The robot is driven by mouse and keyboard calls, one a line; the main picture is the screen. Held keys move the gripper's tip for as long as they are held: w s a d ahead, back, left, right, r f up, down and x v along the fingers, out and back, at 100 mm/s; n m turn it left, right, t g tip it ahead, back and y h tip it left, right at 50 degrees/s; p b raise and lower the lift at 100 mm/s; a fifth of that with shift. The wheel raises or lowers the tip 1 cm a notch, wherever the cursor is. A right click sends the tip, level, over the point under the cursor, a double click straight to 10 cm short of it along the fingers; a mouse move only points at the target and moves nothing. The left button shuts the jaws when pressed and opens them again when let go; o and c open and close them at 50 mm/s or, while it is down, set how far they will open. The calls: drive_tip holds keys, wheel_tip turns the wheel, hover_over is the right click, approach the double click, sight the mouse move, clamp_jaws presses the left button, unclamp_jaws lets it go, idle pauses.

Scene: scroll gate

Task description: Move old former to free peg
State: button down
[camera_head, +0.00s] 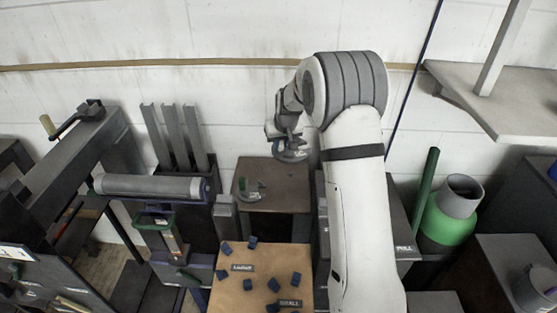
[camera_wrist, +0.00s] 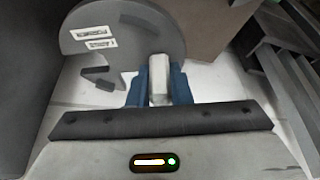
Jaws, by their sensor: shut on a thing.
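My gripper (camera_head: 288,137) is raised above the brown-topped stand, in front of the white wall. In the wrist view its blue fingers (camera_wrist: 159,82) are shut on the pale block-like grip of a grey former (camera_wrist: 120,40). The former is a flat, rounded plate with two white labels and a dark slot, and extends beyond the fingers. In the head view only part of the held former (camera_head: 291,155) shows below the gripper. A curved grey piece (camera_head: 249,196) lies on the stand below. I cannot make out a free peg in either view.
The brown-topped stand (camera_head: 290,200) is below my gripper. A tan board (camera_head: 235,297) with several dark blue blocks is in front. A grey roller (camera_head: 150,186) and upright grey posts (camera_head: 172,135) stand left. A green container (camera_head: 447,218) and shelf (camera_head: 500,95) are right.

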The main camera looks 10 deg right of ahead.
sight(283, 157)
drive_tip(key=shift+f+b, duration=1.5)
drive_tip(key=shift+f, duration=2.4)
drive_tip(key=shift+f+b, duration=0.95)
drive_tip(key=shift+f, duration=0.3)
drive_tip(key=shift+f+b, duration=0.25)
drive_tip(key=shift+b, duration=0.1)
drive_tip(key=c, duration=1.5)
unclamp_jaws()
drive_tip(key=shift+s, duration=0.1)
drive_tip(key=shift+c, duration=0.2)
drive_tip(key=shift+o, duration=1.4)
drive_tip(key=shift+s+f, duration=0.1)
drive_tip(key=shift+v, duration=3.95)
